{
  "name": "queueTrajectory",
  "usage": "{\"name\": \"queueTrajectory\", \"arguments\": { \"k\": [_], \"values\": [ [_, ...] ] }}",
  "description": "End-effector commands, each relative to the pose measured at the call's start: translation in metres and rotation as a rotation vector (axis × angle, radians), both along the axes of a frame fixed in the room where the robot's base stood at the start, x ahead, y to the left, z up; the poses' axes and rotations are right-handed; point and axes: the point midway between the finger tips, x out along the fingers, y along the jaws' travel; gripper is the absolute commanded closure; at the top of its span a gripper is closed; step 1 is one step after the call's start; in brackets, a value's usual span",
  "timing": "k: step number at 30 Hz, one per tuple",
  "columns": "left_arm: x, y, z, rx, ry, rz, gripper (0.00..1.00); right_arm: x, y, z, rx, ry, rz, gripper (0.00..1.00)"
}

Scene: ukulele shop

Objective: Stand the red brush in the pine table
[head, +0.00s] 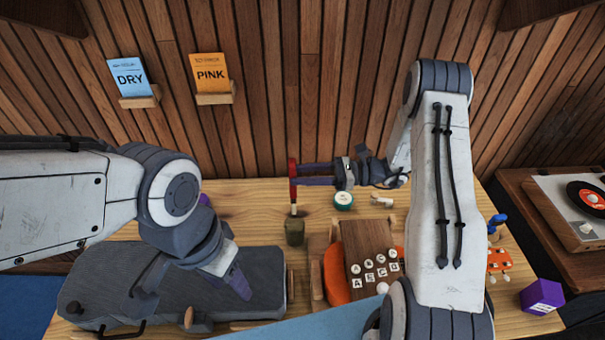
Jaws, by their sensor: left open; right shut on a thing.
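The red brush (293,168) is upright over the back of the pine table (255,208), with its pale end down. My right gripper (300,181) is shut on it and reaches in from the right. Just below the brush is an olive-green pot (294,232) standing on the table. The brush's lower end shows at the pot's top; I cannot tell whether it is inside, touching or just above. My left gripper (238,286) is open and empty, over the dark grey case (215,310) at the left.
A wooden rack with letter tiles (368,245) and an orange round piece (336,277) are at centre.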

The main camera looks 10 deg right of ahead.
Motion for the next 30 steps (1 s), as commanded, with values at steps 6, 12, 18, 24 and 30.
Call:
{"name": "queueTrajectory", "arguments": {
  "k": [6,12,18,24,30],
  "values": [
    [0.0,0.0,-0.015,0.0,0.0,0.0,0.5,0.0,0.0,-0.019,0.0,0.0,0.0,1.0],
    [0.0,0.0,-0.028,0.0,0.0,-0.001,0.5,0.0,0.0,-0.036,0.0,0.0,0.0,1.0],
    [0.0,0.0,-0.04,0.0,0.0,-0.001,0.5,0.0,0.0,-0.051,0.0,0.0,0.0,1.0],
    [0.0,0.0,-0.052,0.0,0.0,-0.002,0.5,0.0,0.0,-0.068,0.0,0.001,0.0,1.0],
    [0.0,0.0,-0.064,0.0,0.0,-0.002,0.5,0.0,0.0,-0.084,0.0,0.001,0.0,1.0]
  ]
}}
